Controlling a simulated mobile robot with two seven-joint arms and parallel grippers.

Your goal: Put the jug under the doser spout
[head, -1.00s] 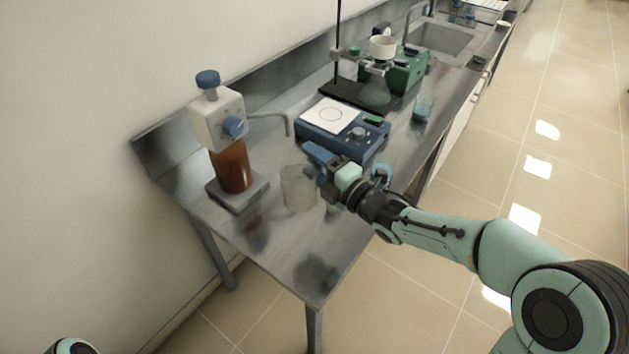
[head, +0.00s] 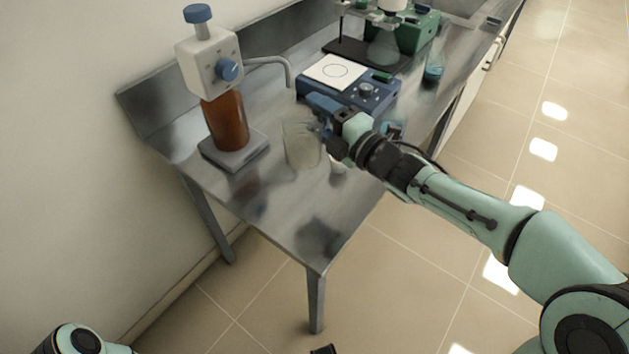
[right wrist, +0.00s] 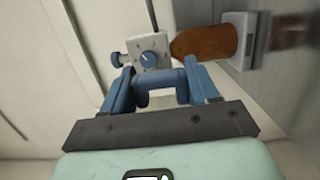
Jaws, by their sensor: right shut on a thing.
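The jug (head: 301,143) is a pale see-through vessel over the steel bench, to the right of the doser. My right gripper (head: 326,116) is shut on the jug at its right side; in the right wrist view the blue fingers (right wrist: 162,88) close around a blue bar. The doser has a white head (head: 207,57) with a blue knob, on an amber bottle (head: 227,120). Its thin spout (head: 268,59) reaches right and bends down; its tip appears just above and slightly left of the jug. I cannot tell whether the jug touches the bench.
The doser stands on a grey base plate (head: 233,151). A blue device (head: 350,90) with a white top is just behind my right gripper. A stand with a flask (head: 384,49) is farther back. The bench's front corner (head: 290,235) is clear.

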